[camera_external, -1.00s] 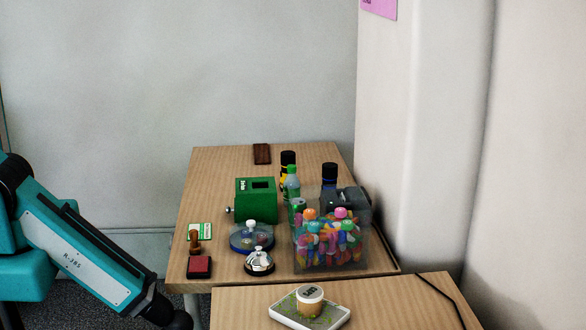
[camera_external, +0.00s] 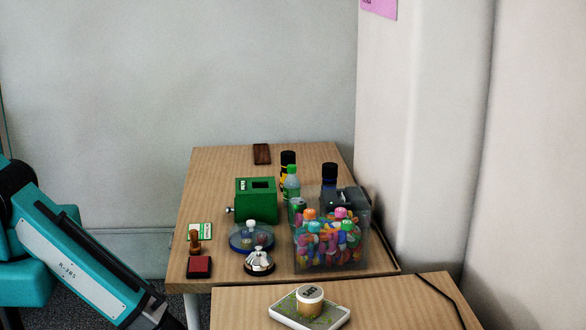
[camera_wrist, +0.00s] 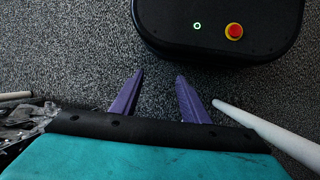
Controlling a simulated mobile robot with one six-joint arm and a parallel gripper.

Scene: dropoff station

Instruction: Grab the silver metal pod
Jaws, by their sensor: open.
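I cannot clearly pick out a silver metal pod in either view. The nearest match is a shiny silver dome with a dark base (camera_external: 259,261), like a desk bell, near the front of the wooden table in the external view. My gripper (camera_wrist: 160,78) shows in the wrist view as two purple fingers, apart and empty, over grey carpet. In the external view my arm slopes down at the lower left, and its gripper end is out of frame, below table height.
The table (camera_external: 225,160) holds a green box (camera_external: 255,208), a blue-based round dish (camera_external: 240,243), a clear bin of colourful pieces (camera_external: 330,245), a stamp (camera_external: 195,240) and a red pad (camera_external: 199,266). A nearer table (camera_external: 390,300) bears a lidded tub (camera_external: 310,300). A pale pole (camera_wrist: 265,130) lies right of my fingers.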

